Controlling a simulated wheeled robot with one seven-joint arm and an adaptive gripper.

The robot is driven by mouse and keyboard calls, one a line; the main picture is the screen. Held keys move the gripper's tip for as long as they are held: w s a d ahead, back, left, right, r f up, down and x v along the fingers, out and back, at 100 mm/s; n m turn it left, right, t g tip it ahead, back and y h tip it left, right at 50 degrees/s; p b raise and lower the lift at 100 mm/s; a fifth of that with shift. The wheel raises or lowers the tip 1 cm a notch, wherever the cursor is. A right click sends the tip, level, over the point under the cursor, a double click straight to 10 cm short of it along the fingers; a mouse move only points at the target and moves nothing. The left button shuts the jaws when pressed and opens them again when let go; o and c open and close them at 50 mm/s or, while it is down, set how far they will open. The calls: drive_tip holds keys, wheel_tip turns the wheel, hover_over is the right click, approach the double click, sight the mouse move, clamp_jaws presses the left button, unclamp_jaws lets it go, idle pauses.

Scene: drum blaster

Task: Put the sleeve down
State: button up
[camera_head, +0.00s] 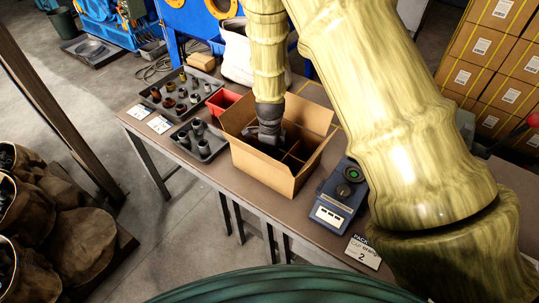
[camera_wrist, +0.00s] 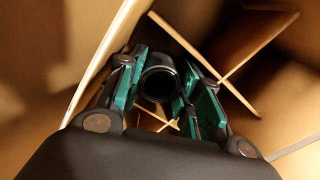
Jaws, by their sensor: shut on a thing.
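In the wrist view my gripper (camera_wrist: 160,95) is shut on a dark sleeve (camera_wrist: 161,80), a round hollow tube seen end-on between the green finger pads. Cardboard dividers (camera_wrist: 262,50) cross beside and beyond it, so the sleeve is inside or just over a compartment; I cannot tell whether it touches the bottom. In the head view my gripper (camera_head: 270,133) reaches down into the open cardboard box (camera_head: 262,172) on the table, towards its left part. The sleeve is hidden there by the gripper and box.
Two dark trays with several sleeves and parts, a large one (camera_head: 176,112) and a small one (camera_head: 209,155), sit left of the box. Raised box flaps surround my gripper.

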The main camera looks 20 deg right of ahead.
drive_tip(key=o, duration=0.9)
drive_tip(key=shift+r+b, duration=1.45)
drive_tip(key=shift+r, duration=5.1)
